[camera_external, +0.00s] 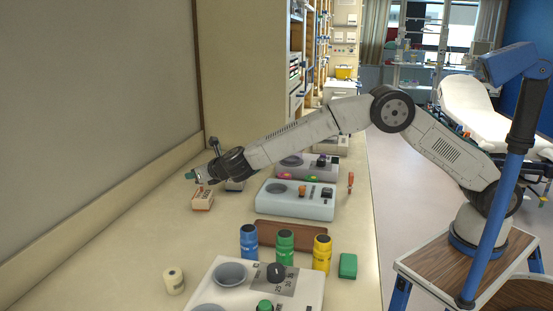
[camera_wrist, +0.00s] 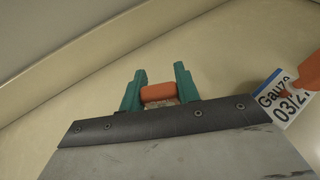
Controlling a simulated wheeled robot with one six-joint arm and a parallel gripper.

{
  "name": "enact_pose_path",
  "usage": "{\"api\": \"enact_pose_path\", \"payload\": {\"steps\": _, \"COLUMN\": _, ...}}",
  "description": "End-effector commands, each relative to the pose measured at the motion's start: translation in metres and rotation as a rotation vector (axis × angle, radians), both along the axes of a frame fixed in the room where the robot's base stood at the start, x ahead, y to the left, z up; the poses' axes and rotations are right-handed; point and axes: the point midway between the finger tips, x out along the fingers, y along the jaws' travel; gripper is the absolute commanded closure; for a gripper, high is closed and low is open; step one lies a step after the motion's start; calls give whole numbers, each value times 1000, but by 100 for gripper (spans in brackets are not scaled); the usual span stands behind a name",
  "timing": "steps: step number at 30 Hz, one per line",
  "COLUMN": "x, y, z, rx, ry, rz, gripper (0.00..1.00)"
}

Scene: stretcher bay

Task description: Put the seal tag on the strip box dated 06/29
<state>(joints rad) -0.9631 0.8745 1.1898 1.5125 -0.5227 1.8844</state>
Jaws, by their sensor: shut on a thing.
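My gripper (camera_external: 190,176) is over the far left part of the counter, with its teal fingers pointing left. In the wrist view my gripper (camera_wrist: 158,90) is shut on a small orange piece, which I take to be the seal tag (camera_wrist: 158,93). No 06/29 date is readable.
Another small box (camera_external: 235,185) is partly hidden behind my wrist. Device consoles (camera_external: 295,200) stand right of it. The wall (camera_external: 95,110) bounds the left; the left counter is mostly clear.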

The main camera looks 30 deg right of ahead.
Motion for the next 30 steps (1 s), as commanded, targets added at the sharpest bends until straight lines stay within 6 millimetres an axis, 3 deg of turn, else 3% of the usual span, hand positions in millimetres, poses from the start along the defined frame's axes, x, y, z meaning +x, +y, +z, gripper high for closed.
{"api": "enact_pose_path", "payload": {"steps": 14, "x": 0, "y": 0, "z": -11, "rx": 1, "ry": -1, "rz": 0, "gripper": 89}}
{"api": "enact_pose_path", "payload": {"steps": 15, "x": 0, "y": 0, "z": -10, "rx": 1, "ry": -1, "rz": 0, "gripper": 57}}
{"api": "enact_pose_path", "payload": {"steps": 16, "x": 0, "y": 0, "z": -10, "rx": 1, "ry": -1, "rz": 0, "gripper": 49}}
{"api": "enact_pose_path", "payload": {"steps": 27, "x": 0, "y": 0, "z": -6, "rx": 3, "ry": -1, "rz": 0, "gripper": 46}}
{"api": "enact_pose_path", "payload": {"steps": 30, "x": -12, "y": -4, "z": 0, "rx": 1, "ry": -2, "rz": 1, "gripper": 46}}
